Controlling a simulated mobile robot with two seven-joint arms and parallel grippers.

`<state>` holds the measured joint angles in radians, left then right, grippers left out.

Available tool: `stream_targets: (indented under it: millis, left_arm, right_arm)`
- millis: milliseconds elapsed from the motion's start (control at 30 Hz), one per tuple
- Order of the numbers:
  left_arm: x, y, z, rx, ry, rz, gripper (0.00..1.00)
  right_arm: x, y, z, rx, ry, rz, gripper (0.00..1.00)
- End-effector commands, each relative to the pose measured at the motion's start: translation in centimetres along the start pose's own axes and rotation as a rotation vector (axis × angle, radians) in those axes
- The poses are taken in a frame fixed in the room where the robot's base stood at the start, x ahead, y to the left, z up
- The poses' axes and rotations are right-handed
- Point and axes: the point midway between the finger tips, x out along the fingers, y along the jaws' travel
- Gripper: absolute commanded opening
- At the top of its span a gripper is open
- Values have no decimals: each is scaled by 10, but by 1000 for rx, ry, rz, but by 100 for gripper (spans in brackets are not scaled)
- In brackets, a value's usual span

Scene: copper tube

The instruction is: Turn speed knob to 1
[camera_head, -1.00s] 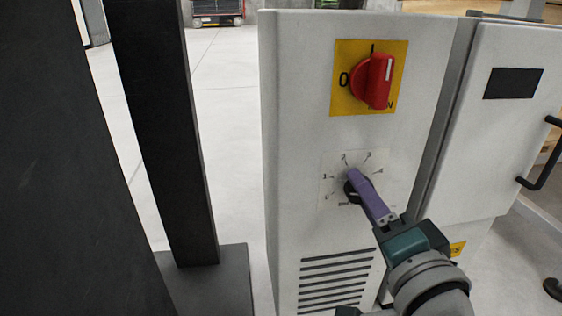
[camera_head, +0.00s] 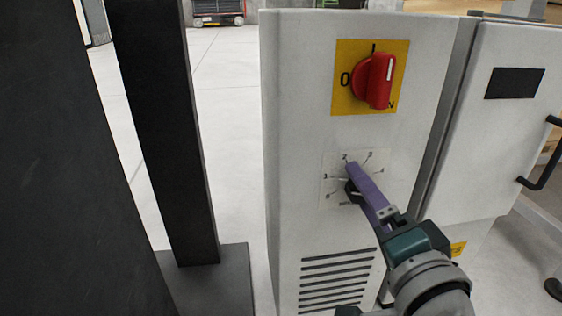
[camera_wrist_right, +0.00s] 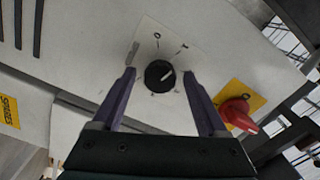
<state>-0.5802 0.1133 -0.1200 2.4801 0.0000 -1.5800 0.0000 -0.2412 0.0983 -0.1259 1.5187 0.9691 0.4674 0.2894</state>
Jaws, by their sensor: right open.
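The speed knob is a small round black knob (camera_head: 352,193) on a white dial plate (camera_head: 329,198) marked with numbers, low on the cabinet front. In the right wrist view the knob (camera_wrist_right: 157,77) faces me, with a white mark towards the upper right of the picture. My right gripper (camera_head: 352,168) has purple fingers and is open in front of the dial. In the right wrist view its fingers stand on either side of the knob, with gaps showing. In the head view the fingers hide part of the knob and dial. My left gripper is not in view.
A red rotary switch (camera_head: 376,80) on a yellow plate sits above the dial. Vent slots (camera_head: 337,281) lie below it. A second cabinet with a black handle (camera_head: 541,164) stands to the right. A dark post (camera_head: 165,120) rises on the left, with open floor between.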

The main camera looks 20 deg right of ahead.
Motion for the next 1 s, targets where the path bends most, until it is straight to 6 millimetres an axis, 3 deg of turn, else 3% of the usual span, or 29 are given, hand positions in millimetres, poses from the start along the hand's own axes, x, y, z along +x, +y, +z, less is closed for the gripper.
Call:
stream_targets:
  millis: [167,633,1000]
  left_arm:
    - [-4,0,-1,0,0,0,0]
    - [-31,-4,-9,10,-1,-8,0]
    - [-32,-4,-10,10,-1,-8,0]
  right_arm:
    - [-8,-1,-1,-1,0,2,76]
    - [-90,-1,0,-1,-2,2,76]
    - [-100,0,0,0,0,0,76]
